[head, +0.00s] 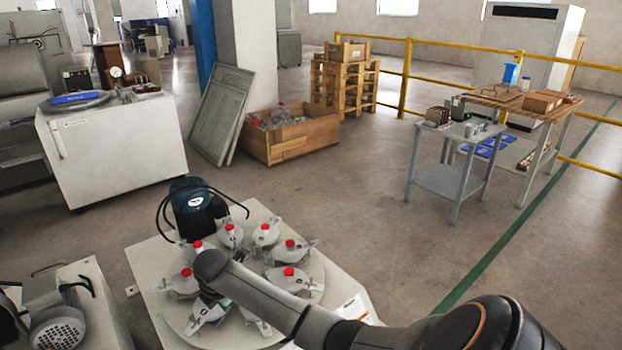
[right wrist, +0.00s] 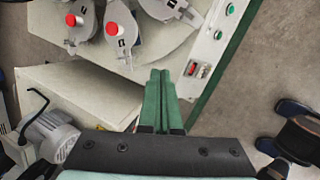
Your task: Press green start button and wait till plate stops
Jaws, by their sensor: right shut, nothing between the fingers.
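The testing machine has a round plate (head: 180,312) carrying several grey holders with red knobs; it also shows in the right wrist view (right wrist: 158,40). On the machine's side panel, two round green buttons, one upper (right wrist: 230,9) and one lower (right wrist: 218,34), show in the right wrist view with a red switch (right wrist: 193,69) below them. My right gripper (right wrist: 159,74) is shut and empty, its green fingers pointing toward the machine's edge, left of the switch and apart from the buttons. In the head view my right arm crosses the plate and its gripper is hidden. My left gripper is out of view.
A second machine with a grey motor (head: 58,328) stands at the left; its motor also shows in the right wrist view (right wrist: 50,138). A white cabinet (head: 120,150), a wooden crate (head: 290,143) and a grey side table (head: 450,182) stand farther back.

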